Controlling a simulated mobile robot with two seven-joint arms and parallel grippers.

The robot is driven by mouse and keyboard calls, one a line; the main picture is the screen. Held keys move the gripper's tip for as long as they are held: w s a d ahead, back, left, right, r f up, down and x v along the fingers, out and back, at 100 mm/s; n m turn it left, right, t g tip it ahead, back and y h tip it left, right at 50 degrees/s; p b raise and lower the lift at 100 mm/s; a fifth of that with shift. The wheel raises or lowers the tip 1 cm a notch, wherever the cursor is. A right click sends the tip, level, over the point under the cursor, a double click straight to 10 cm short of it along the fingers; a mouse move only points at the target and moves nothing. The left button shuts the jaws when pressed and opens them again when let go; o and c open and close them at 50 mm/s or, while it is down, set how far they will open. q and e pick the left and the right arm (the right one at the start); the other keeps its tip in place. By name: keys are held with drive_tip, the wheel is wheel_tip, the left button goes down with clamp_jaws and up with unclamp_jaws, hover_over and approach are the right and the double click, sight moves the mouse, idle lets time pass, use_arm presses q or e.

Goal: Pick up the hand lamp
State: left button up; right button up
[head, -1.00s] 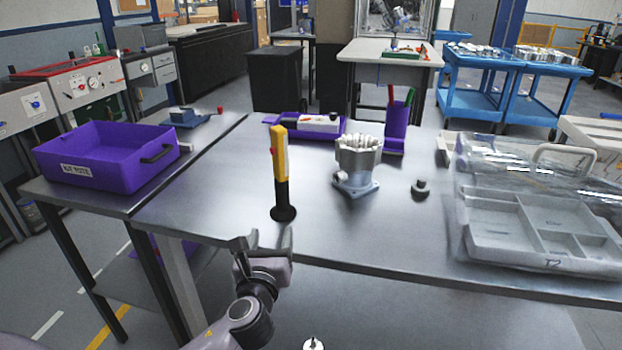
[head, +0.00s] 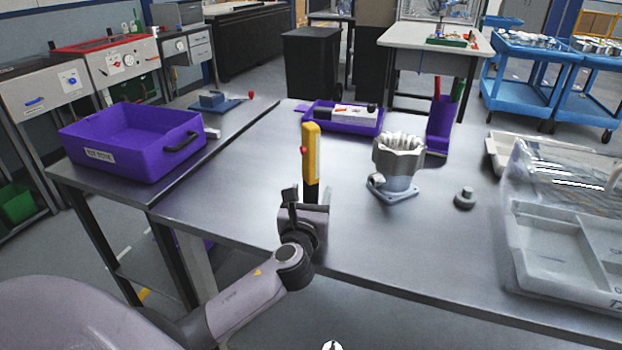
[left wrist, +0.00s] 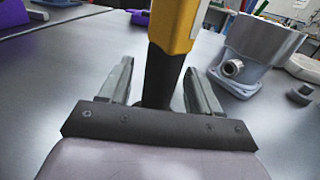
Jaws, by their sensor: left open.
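The hand lamp (head: 311,153) stands upright near the front edge of the metal table, with a yellow upper body, a red button and a black lower part. In the head view my left gripper (head: 306,200) is in front of it and hides its base. In the left wrist view the lamp's yellow body (left wrist: 178,22) rises at the top, and its black handle (left wrist: 160,80) stands between the two open fingers of my left gripper (left wrist: 163,85). A gap shows on each side of the handle. My right gripper is not in view.
A metal housing (head: 398,165) on a flange stands right of the lamp, with a small grey knob part (head: 464,198) beyond it. A purple tray (head: 345,121) and purple pen holder (head: 441,127) lie behind. A clear-lidded organiser (head: 560,262) is at right, a purple bin (head: 130,165) at left.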

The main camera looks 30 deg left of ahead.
use_arm(q)
drive_tip(key=shift+x, duration=1.1)
clamp_jaws()
